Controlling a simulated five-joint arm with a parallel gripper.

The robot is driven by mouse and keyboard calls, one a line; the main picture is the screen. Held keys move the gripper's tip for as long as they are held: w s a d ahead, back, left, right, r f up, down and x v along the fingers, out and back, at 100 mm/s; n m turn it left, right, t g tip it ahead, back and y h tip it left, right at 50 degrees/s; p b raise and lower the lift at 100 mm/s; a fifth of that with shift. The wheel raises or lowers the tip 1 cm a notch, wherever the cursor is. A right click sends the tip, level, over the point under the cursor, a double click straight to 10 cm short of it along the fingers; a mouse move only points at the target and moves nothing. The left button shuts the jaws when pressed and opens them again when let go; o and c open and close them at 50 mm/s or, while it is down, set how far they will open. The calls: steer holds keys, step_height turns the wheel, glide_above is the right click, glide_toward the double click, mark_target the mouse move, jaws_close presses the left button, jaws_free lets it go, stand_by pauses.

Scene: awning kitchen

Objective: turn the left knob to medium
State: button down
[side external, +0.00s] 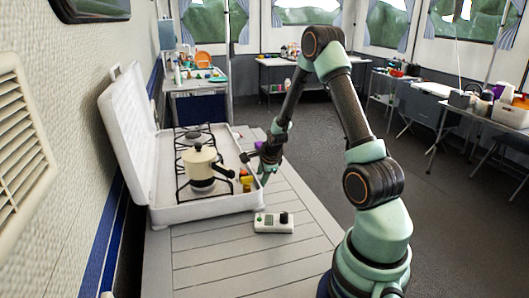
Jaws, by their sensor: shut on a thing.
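A white two-burner camp stove (210,208) stands on the slatted table with its lid (130,135) open against the wall side. A cream moka pot (199,165) with a dark handle sits on the nearer burner. My gripper (264,172) is at the stove's right-hand edge, which is its front, pointing down. It is shut on the left knob, which is mostly hidden by the jaws at this angle. Small yellow and orange pieces (246,182) show just left of the jaws; I cannot tell exactly what they are. The knob's setting cannot be read.
A small white box (273,222) with a dark dial lies on the table in front of the stove. The table's near part (235,265) is clear. The moka pot's handle points toward my gripper. Side tables with kitchenware stand farther back.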

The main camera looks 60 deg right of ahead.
steer(key=shift+a+t+h, duration=0.2)
steer(key=shift+t+h, duration=0.2)
steer(key=shift+t, duration=0.2)
steer(key=c, duration=0.5)
jaws_free()
steer(key=shift+f, duration=0.1)
steer(key=shift+s+a+r, duration=0.1)
steer(key=shift+s+r, duration=0.15)
steer(key=shift+r, duration=0.3)
steer(key=v, duration=1.1)
